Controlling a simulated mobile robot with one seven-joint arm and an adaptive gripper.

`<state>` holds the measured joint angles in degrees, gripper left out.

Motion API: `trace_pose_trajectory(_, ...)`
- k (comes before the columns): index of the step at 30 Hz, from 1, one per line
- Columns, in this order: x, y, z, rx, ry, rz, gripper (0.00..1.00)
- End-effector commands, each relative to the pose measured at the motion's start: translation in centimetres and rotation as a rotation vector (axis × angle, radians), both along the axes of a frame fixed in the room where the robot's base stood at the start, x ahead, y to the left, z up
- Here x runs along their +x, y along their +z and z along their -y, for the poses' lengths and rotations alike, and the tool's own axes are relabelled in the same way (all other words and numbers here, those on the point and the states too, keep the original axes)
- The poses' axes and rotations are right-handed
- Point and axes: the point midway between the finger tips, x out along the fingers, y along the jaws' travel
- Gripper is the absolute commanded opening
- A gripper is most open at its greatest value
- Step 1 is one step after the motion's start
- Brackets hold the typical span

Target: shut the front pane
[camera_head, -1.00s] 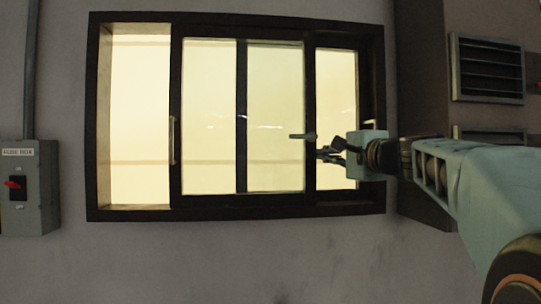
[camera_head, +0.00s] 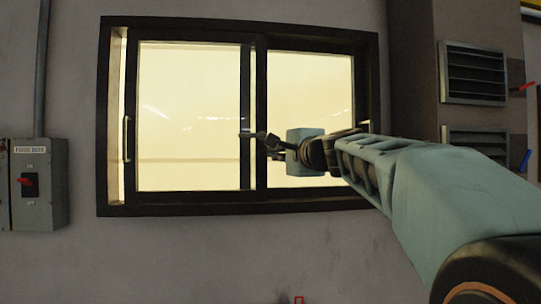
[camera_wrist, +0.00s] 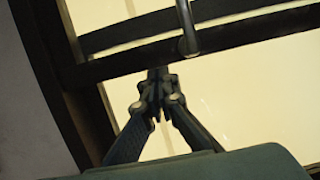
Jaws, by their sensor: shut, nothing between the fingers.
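The front pane (camera_head: 190,100) is a dark-framed sliding pane with a pale handle (camera_head: 127,139) on its left side. It covers most of the left half of the window. A narrow strip is open between its left edge and the dark window frame (camera_head: 104,120). My gripper (camera_head: 262,139) is shut and empty at the pane's right stile (camera_head: 245,90). In the wrist view, the shut fingertips (camera_wrist: 158,78) meet the edge of a dark bar (camera_wrist: 230,45); I cannot tell whether they touch it. A grey rod (camera_wrist: 188,40) lies over that bar.
The rear pane (camera_head: 305,85) fills the right half of the window, partly behind my arm. A fuse box (camera_head: 38,185) hangs on the wall at the left. Louvred vents (camera_head: 473,75) are on a column at the right.

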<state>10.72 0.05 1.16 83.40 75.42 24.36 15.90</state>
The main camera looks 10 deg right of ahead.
Motion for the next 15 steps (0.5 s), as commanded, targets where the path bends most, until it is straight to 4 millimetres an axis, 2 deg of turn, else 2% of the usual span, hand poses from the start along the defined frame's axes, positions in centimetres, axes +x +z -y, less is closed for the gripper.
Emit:
trace_pose_trajectory(1, -0.1, 0.0, -1.4, 0.001, 0.01, 0.0, 0.0)
trace_pose_trajectory(6, -0.1, 0.0, -3.2, 0.001, 0.007, -0.001, 0.0)
trace_pose_trajectory(15, -0.1, 0.0, -4.1, 0.002, 0.006, 0.0, 0.0)
